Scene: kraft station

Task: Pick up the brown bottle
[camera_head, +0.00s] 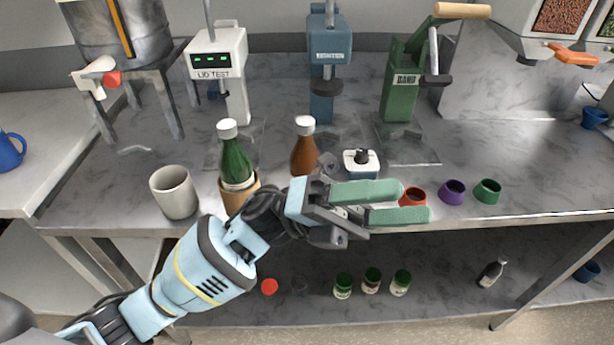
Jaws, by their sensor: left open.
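The brown bottle (304,150) with a white cap stands upright on the grey marbled counter, left of centre. Its lower part is hidden behind my left arm. My left gripper (402,203) reaches in from the lower left, in front of the counter edge, with its green-padded fingers pointing right. The fingers are apart, with nothing held between them. They are to the right of the brown bottle and nearer to me. My right gripper is not in view.
A green bottle (235,160) in a tan holder (237,194) and a grey cup (174,191) stand left of the brown bottle. A white-and-blue container (361,164) stands right of it. Red (413,196), purple (452,192) and green (487,191) rings lie near the front edge. Bench machines stand behind.

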